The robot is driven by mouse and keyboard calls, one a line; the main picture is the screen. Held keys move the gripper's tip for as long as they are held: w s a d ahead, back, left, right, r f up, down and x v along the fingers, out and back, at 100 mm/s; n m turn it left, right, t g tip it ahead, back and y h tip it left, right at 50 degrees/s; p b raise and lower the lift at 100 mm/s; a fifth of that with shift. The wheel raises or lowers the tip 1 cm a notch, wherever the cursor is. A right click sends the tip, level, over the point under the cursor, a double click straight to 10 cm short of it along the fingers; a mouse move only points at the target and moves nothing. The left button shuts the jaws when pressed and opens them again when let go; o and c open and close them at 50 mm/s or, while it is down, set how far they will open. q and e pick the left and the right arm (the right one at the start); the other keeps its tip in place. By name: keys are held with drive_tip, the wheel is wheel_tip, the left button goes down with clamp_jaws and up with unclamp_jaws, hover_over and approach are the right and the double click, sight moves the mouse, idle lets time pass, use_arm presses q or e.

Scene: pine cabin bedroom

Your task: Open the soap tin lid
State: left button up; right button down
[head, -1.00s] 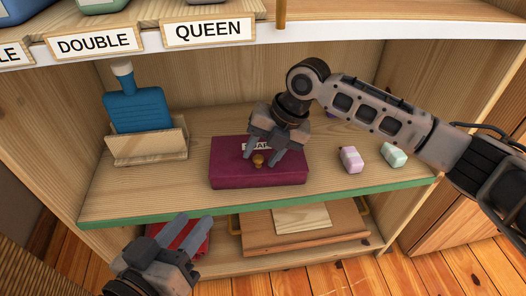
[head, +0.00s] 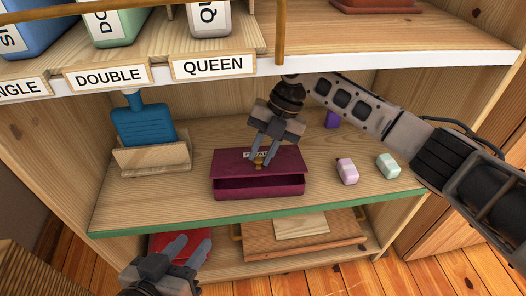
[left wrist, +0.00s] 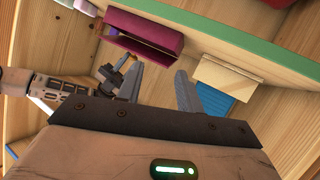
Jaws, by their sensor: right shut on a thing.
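The soap tin (head: 258,190) is a maroon box on the middle shelf in the head view. Its lid (head: 232,160) is tilted up, with a dark gap along the front. My right gripper (head: 259,162) comes from above and is shut on the small brass knob (head: 259,166) at the lid's front. The tin's label is partly hidden behind the fingers. The tin also shows in the left wrist view (left wrist: 145,32), with its gap visible. My left gripper (head: 188,249) is open and empty, low in front of the shelf and apart from the tin.
A pink soap (head: 347,172) and a mint soap (head: 388,166) lie right of the tin. A purple block (head: 332,119) is behind them. A blue item (head: 143,125) stands in a wooden holder (head: 152,158) at left. The green shelf edge (head: 250,214) runs in front.

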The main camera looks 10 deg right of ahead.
drive_tip(key=shift+w+r+g+b, duration=0.4)
drive_tip(key=shift+w+g+b, duration=0.1)
drive_tip(key=shift+g, duration=0.1)
drive_tip(key=shift+w+r+g+b, duration=0.3)
drive_tip(key=shift+w+g+b, duration=0.15)
drive_tip(key=shift+b, duration=0.2)
drive_tip(key=shift+w+r+b, duration=0.4)
drive_tip(key=shift+b, duration=0.15)
use_arm(q)
drive_tip(key=shift+w+d+r+n+t+h, duration=0.1)
drive_tip(key=shift+d+r+n+t+h, duration=0.05)
drive_tip(key=shift+d+r+t+h, duration=0.3)
drive_tip(key=shift+w+d+r+n+t+h, duration=0.15)
drive_tip(key=shift+r+t, duration=0.1)
drive_tip(key=shift+r, duration=0.25)
use_arm(e)
drive_tip(key=shift+w+d+r, duration=0.1)
drive_tip(key=shift+w+r, duration=0.15)
drive_tip(key=c, duration=1.3)
unclamp_jaws()
use_arm(q)
drive_tip(key=shift+s, duration=0.1)
